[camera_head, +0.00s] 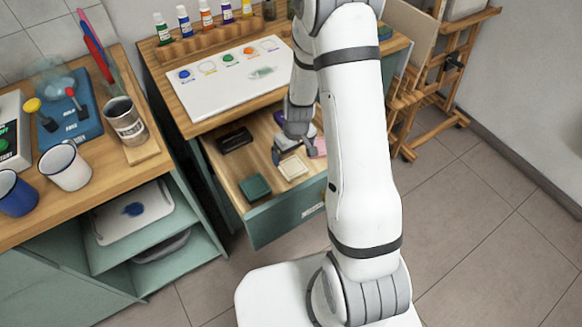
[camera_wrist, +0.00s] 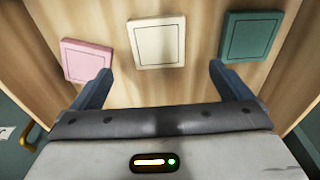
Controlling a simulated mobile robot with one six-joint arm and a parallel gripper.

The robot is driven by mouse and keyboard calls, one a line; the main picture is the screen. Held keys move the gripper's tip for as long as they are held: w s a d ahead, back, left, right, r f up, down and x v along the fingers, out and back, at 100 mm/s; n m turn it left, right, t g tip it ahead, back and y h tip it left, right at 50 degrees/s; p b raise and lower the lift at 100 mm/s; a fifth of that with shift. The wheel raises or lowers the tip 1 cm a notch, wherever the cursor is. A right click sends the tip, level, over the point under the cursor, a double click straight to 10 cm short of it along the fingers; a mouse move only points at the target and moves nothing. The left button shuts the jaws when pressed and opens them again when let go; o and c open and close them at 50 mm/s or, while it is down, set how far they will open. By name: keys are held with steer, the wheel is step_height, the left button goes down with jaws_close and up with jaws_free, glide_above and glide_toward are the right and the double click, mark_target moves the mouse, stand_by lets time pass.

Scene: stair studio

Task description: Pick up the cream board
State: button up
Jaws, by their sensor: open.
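The cream board (camera_head: 292,167) is a small square block lying flat in the open drawer. In the wrist view the cream board (camera_wrist: 158,44) sits in the upper middle, between a pink board (camera_wrist: 87,60) and a green board (camera_wrist: 250,36). My gripper (camera_head: 291,151) is inside the drawer area, close to the cream board. In the wrist view my gripper (camera_wrist: 160,72) has its two fingers spread apart and empty, with the cream board ahead of the gap between them. My arm hides part of the drawer in the head view.
The open drawer (camera_head: 222,172) has raised walls around the boards. It also holds a dark object (camera_head: 235,140) at the back left. The worktop above carries a white palette sheet (camera_head: 215,95) and paint bottles (camera_head: 207,18). A wooden easel (camera_head: 440,80) stands at the right.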

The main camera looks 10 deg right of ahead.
mark_target(292, 167)
steer(key=f, duration=0.5)
steer(key=f+b, duration=0.1)
steer(key=f, duration=0.2)
steer(key=shift+w, duration=0.3)
steer(key=c, duration=1.1)
